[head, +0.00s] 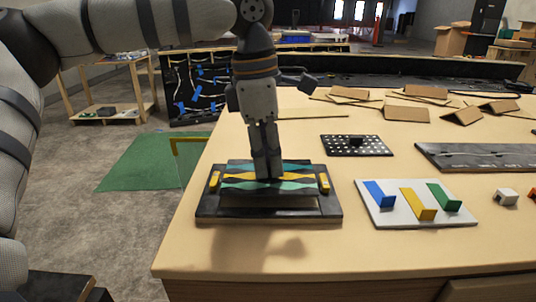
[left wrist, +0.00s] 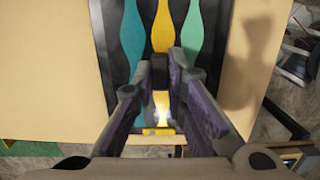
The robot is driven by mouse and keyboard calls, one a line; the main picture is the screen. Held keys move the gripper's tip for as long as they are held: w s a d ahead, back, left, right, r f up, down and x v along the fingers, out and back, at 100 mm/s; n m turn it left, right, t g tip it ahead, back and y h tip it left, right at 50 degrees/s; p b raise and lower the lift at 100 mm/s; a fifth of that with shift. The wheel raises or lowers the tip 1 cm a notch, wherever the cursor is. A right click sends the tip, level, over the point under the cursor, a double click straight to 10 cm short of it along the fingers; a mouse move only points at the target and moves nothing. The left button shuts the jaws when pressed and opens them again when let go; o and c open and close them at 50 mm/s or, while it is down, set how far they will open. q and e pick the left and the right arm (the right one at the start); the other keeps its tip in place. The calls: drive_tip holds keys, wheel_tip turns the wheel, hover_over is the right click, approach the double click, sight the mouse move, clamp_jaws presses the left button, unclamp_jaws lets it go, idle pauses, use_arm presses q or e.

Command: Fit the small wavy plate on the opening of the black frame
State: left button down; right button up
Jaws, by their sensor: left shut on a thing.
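The small wavy plate (head: 245,186) is dark with wavy teal and yellow bands. It shows over the rear part of the black frame (head: 210,209), and I cannot tell whether they touch. My left gripper (head: 267,174) points down and is shut on a dark part at the plate's middle. In the left wrist view the fingers (left wrist: 160,72) close around that dark part, with the banded plate (left wrist: 194,30) beyond. My right gripper is in neither view.
Small yellow blocks (head: 324,183) stand at the frame's ends. To the right are a white board (head: 400,213) with blue, yellow and green pieces, a perforated black plate (head: 356,146) and a long dark panel (head: 480,157). The table's front edge is clear.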

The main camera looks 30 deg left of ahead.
use_arm(q)
drive_tip(key=shift+f, duration=1.15)
idle(1.1)
drive_tip(key=c, duration=1.5)
unclamp_jaws()
drive_tip(key=shift+c, duration=0.2)
wheel_tip(320, 180, up, 12)
drive_tip(key=a, duration=0.1)
drive_tip(key=shift+s, duration=0.4)
drive_tip(key=shift+a, duration=0.1)
